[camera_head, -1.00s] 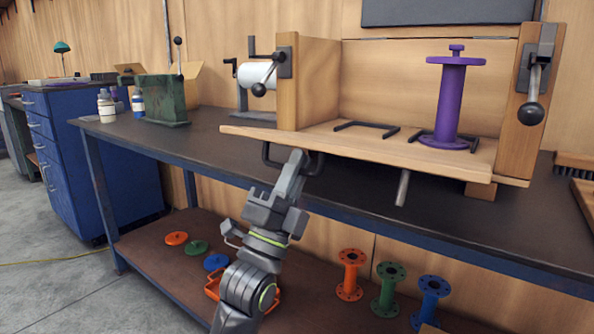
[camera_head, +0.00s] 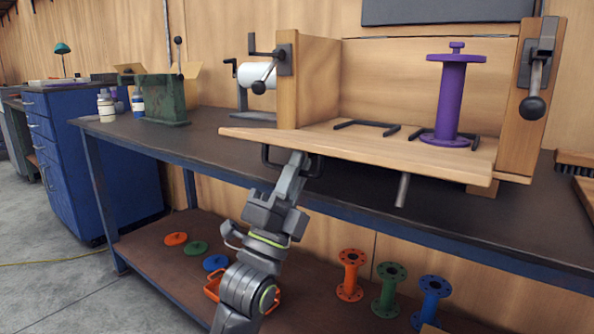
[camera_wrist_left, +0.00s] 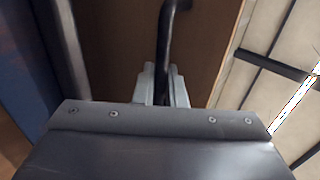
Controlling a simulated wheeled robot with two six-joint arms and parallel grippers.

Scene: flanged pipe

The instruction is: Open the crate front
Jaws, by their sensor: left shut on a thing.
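The wooden crate (camera_head: 318,85) stands on the dark workbench. Its front panel (camera_head: 350,148) is folded down, nearly flat, and juts out past the bench's front edge. A dark bar handle (camera_head: 268,155) hangs from the panel's underside. My left gripper (camera_head: 298,163) is shut on this handle from below; the left wrist view shows the handle (camera_wrist_left: 166,40) running between the fingers (camera_wrist_left: 161,85). Levers with ball ends, the left one (camera_head: 266,76) and the right one (camera_head: 536,85), hang on the crate's side posts. A purple flanged pipe (camera_head: 450,98) stands upright inside the crate. My right gripper is not in view.
A green metal box (camera_head: 165,99) and bottles (camera_head: 106,106) stand at the bench's left. A short rod (camera_head: 402,190) hangs under the panel. The lower shelf holds several coloured flanged pipes (camera_head: 390,288) and discs (camera_head: 196,248). A brush (camera_head: 576,160) lies at the right.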

